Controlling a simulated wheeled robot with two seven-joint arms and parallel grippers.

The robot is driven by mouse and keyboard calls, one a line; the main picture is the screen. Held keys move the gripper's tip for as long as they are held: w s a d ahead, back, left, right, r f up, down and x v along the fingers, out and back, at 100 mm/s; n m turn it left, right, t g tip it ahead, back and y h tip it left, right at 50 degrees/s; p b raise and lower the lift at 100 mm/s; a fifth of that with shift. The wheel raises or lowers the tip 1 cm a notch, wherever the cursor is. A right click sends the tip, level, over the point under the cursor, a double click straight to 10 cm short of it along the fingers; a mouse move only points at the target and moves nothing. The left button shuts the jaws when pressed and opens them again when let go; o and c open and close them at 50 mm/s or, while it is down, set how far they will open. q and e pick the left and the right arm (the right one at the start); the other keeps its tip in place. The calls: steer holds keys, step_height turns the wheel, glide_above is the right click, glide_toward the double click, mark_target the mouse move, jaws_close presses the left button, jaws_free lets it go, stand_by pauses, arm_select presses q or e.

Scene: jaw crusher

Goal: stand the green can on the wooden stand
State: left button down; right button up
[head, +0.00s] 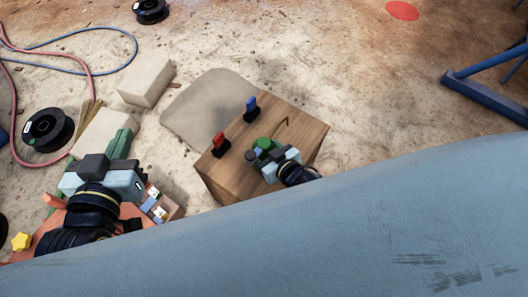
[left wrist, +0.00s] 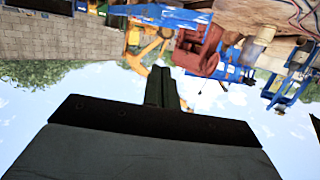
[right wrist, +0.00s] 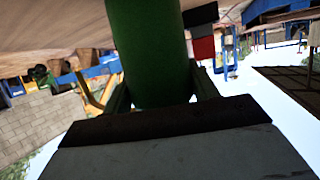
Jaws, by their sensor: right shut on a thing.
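The wooden stand (head: 225,180) is a box-shaped block in the middle of the head view. The green can (head: 264,143) is over its top; the gripper hides much of it. In the right wrist view the can (right wrist: 148,50) fills the space between the fingers, and its far end runs out of the picture by the wood surface. I cannot tell whether it touches the stand. My right gripper (head: 266,153) is shut on the can. My left gripper (head: 121,142) is off to the left, away from the stand; its fingers (left wrist: 165,88) look closed together, with nothing between them.
A red clip-like piece (head: 219,141) and a blue one (head: 251,106), both with black bases, stand on the stand's left part. An orange tray (head: 48,221) with a yellow star (head: 21,241) is at lower left. Pale blocks (head: 146,81), spools (head: 47,130) and hoses lie beyond.

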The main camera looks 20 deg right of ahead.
arm_select(q)
steer(key=shift+w+d+r+t+h, duration=0.2)
steer(key=shift+r+t, duration=0.25)
steer(key=shift+r, duration=0.25)
steer(key=shift+w+d+r+t+h, duration=0.1)
steer(key=shift+d+r+t+h, duration=0.1)
steer(key=shift+r+t, duration=0.4)
arm_select(e)
steer(key=shift+f, duration=0.45)
arm_select(q)
steer(key=shift+r, duration=0.15)
arm_select(e)
steer(key=shift+f+b, duration=0.15)
steer(key=shift+b, duration=0.15)
steer(key=o, duration=1.3)
arm_select(q)
steer(key=shift+r, duration=0.35)
